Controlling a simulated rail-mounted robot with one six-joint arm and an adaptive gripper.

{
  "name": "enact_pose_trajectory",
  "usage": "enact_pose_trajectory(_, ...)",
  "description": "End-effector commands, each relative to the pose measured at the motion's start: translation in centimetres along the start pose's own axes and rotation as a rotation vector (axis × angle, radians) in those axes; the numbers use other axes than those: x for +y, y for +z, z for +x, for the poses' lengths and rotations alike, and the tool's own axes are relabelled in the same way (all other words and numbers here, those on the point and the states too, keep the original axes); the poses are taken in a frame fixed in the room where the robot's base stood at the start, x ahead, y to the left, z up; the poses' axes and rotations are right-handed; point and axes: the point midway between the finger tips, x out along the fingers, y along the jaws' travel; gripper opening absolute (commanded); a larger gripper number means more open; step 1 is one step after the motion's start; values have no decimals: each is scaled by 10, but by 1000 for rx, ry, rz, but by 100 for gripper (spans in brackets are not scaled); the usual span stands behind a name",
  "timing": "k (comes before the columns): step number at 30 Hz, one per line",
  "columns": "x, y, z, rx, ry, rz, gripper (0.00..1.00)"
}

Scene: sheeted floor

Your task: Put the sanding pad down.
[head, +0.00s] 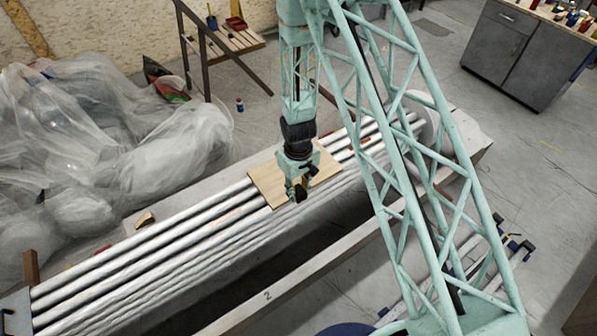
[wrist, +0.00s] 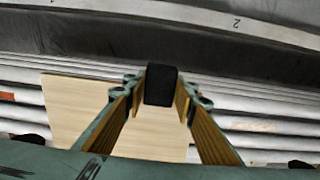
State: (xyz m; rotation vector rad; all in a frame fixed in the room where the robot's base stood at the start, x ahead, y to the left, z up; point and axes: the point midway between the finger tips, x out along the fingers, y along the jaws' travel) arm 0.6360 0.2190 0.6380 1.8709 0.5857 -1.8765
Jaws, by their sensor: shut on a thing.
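My gripper (head: 297,184) hangs over the wrapped pipes, near the front edge of a pale wooden board (head: 266,188). In the wrist view its two fingers (wrist: 161,95) are shut on a black block, the sanding pad (wrist: 161,84). The pad also shows as a small dark shape at the fingertips in the head view (head: 300,194). In the wrist view the board (wrist: 85,110) lies below and behind the fingers, partly hidden by them. I cannot tell whether the pad touches anything below it.
White wrapped pipes (head: 150,262) run diagonally under the board. A long trough with a rim marked "2" (head: 267,296) lies in front. Crumpled plastic sheeting (head: 90,140) covers the left. A grey cabinet (head: 508,55) stands at the back right. A small wood block (head: 145,219) lies left.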

Motion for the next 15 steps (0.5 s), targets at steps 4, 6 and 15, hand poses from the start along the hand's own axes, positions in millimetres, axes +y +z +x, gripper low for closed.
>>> enact_pose_trajectory(4, 14, -20, 3, 2, 1, 2, 12)
enact_pose_trajectory(6, 20, -30, 4, 1, 0, 1, 12)
enact_pose_trajectory(15, 47, -70, 8, 1, 0, 1, 12)
